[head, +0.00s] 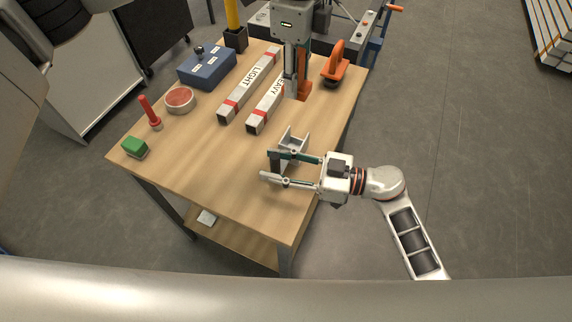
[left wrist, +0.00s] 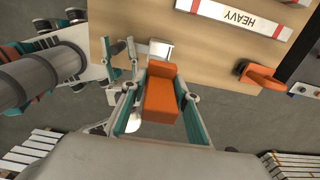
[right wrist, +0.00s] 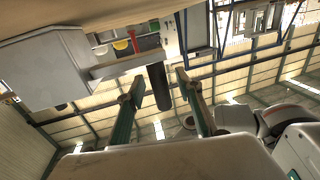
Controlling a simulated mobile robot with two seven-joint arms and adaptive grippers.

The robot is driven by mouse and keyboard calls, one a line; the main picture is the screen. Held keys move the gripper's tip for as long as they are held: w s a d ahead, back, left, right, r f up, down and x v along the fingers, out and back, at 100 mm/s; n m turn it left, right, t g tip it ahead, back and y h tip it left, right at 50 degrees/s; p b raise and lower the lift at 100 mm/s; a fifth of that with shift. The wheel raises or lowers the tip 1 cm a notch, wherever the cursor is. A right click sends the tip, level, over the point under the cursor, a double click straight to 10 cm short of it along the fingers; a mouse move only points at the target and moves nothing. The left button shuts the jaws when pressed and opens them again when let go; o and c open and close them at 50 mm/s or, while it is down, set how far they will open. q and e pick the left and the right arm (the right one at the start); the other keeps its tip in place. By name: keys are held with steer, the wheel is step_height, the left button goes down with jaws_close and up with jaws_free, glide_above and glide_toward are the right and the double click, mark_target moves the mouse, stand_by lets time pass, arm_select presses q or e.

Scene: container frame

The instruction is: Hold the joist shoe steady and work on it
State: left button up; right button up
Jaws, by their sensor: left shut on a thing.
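The joist shoe (head: 293,140), a grey U-shaped metal bracket, stands near the table's front right edge; part of it shows in the left wrist view (left wrist: 161,48). My left gripper (head: 297,80) points down above the table and is shut on an orange block-like tool (left wrist: 162,100). The tool also shows in the head view (head: 304,88). My right gripper (head: 268,166) reaches in from the right beside the shoe. Its fingers are apart around a dark upright piece (right wrist: 158,86), with gaps on both sides. I cannot tell whether that piece belongs to the shoe.
The bars marked LIGHT (head: 250,85) and HEAVY (head: 262,113) lie behind the shoe. An orange handled tool (head: 336,66) stands at the back right. A blue box (head: 207,68), round red-topped tin (head: 180,99), red-handled tool (head: 150,112) and green block (head: 135,147) are left. The front left tabletop is clear.

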steer(key=shift+c, duration=0.4)
jaws_close()
arm_select(q)
steer(key=w+a+f, duration=0.4)
steer(key=a+f, duration=0.3)
steer(key=a, duration=0.4)
glide_above(224, 140)
step_height(224, 140, down, 11)
steer(key=shift+r, duration=0.1)
steer(key=shift+f, duration=2.2)
